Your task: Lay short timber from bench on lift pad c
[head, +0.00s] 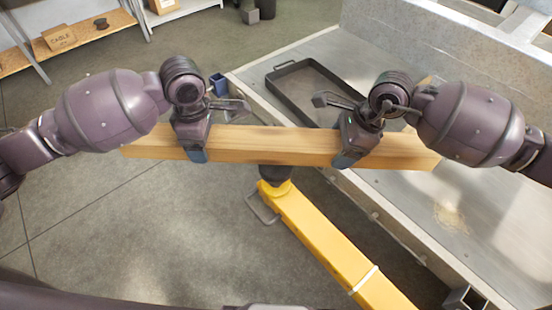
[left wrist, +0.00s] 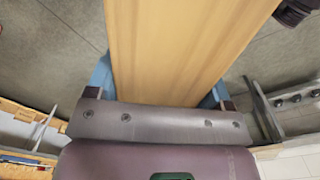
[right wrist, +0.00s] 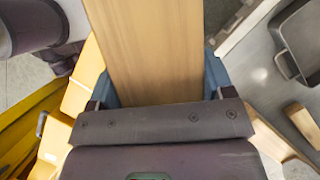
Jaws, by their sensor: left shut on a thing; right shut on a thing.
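The short timber (head: 270,146) is a pale wooden beam held level across the head view by both of my grippers. My left gripper (head: 197,156) is shut on it left of its middle. My right gripper (head: 347,160) is shut on it towards its right end. The timber also runs between the blue fingers in the left wrist view (left wrist: 185,50) and in the right wrist view (right wrist: 150,50). Below the timber is a yellow beam (head: 325,245) with a dark round pad (head: 275,172) at its far end, partly hidden by the timber. I cannot tell which pad is c.
A grey metal bench (head: 480,215) lies at the right with a black tray (head: 310,90) on it. A shelf with a cardboard box (head: 58,38) stands at the far left. The concrete floor (head: 130,230) at the lower left is clear.

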